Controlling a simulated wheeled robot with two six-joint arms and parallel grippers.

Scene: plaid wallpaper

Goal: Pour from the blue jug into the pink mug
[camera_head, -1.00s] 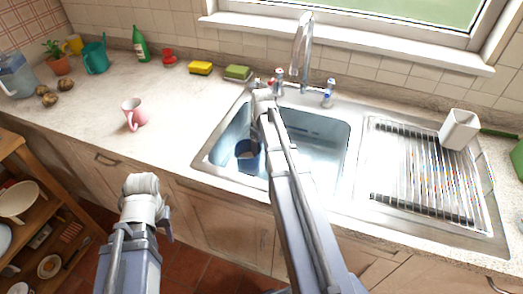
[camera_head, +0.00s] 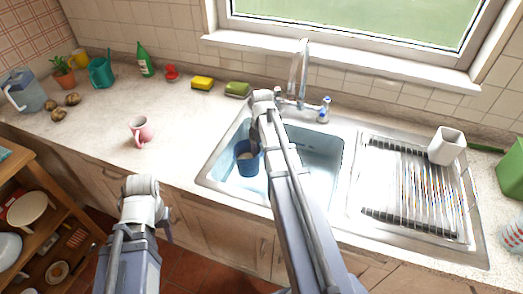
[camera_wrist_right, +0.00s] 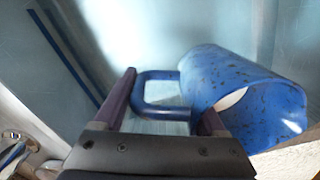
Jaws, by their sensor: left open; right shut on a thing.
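The blue jug (camera_head: 246,166) is at the left side of the sink, its mouth facing up in the head view, with something pale inside. My right gripper (camera_wrist_right: 166,98) is shut on the jug's handle; in the head view my right arm hides this grip. The jug's body (camera_wrist_right: 225,88) shows to the right of the fingers in the right wrist view. The pink mug (camera_head: 145,128) stands upright on the counter left of the sink, apart from both grippers. My left gripper (camera_head: 167,232) is partly visible below the counter's front edge, open and away from the mug.
The sink (camera_head: 315,160) has a tap (camera_head: 299,75) behind it and a drying rack (camera_head: 415,190) with a white cup (camera_head: 446,146) to the right. Counter around the mug is clear.

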